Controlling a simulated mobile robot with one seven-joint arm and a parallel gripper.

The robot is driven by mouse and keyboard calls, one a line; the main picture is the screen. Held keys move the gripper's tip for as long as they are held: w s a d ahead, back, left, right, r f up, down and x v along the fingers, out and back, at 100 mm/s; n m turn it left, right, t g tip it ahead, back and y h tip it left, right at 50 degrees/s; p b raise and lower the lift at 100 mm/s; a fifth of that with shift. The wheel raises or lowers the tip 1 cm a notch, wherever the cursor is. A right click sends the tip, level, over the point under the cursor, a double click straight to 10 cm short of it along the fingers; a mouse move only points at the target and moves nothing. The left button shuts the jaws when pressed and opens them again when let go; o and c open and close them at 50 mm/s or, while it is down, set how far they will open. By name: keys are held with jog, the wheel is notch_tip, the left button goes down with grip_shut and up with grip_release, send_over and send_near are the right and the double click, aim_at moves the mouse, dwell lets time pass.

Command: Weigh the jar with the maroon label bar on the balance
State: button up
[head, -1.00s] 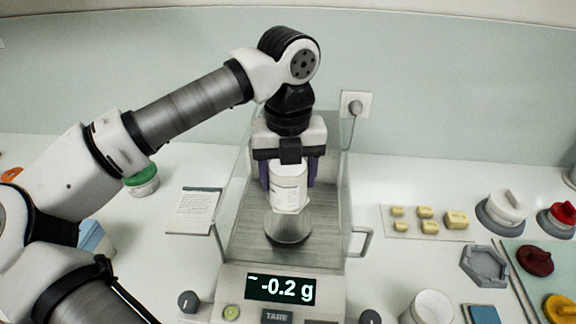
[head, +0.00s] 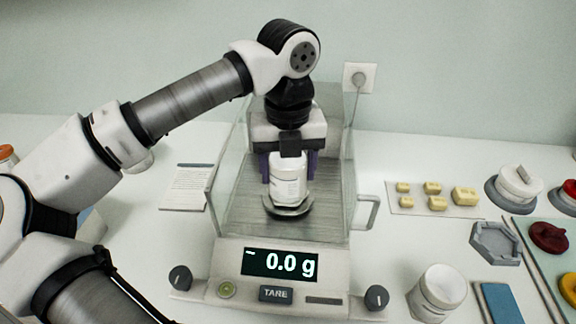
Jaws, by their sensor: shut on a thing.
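My gripper (head: 289,172) is inside the balance's glass chamber, pointing down, with its purple fingers on both sides of a white jar (head: 289,188). It is shut on this upright jar. Faint print shows on the jar, but I cannot make out a maroon bar. The jar's base is at the round metal pan (head: 272,209); I cannot tell whether it bears on it. The balance (head: 235,258) shows 0.0 g on its display (head: 281,264).
Clear glass walls (head: 336,185) stand around the pan, with a handle (head: 371,212) at the right. Another white jar (head: 439,290) stands at the front right. Yellow blocks (head: 433,187) lie on a sheet at the right. A notepad (head: 187,187) lies left.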

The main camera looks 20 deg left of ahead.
jog(key=shift+f+b, duration=0.3)
jog(key=shift+b, duration=0.15)
jog(key=o, duration=1.1)
notch_tip(320, 180, up, 14)
jog(key=p, duration=0.8)
jog(key=shift+f, duration=0.1)
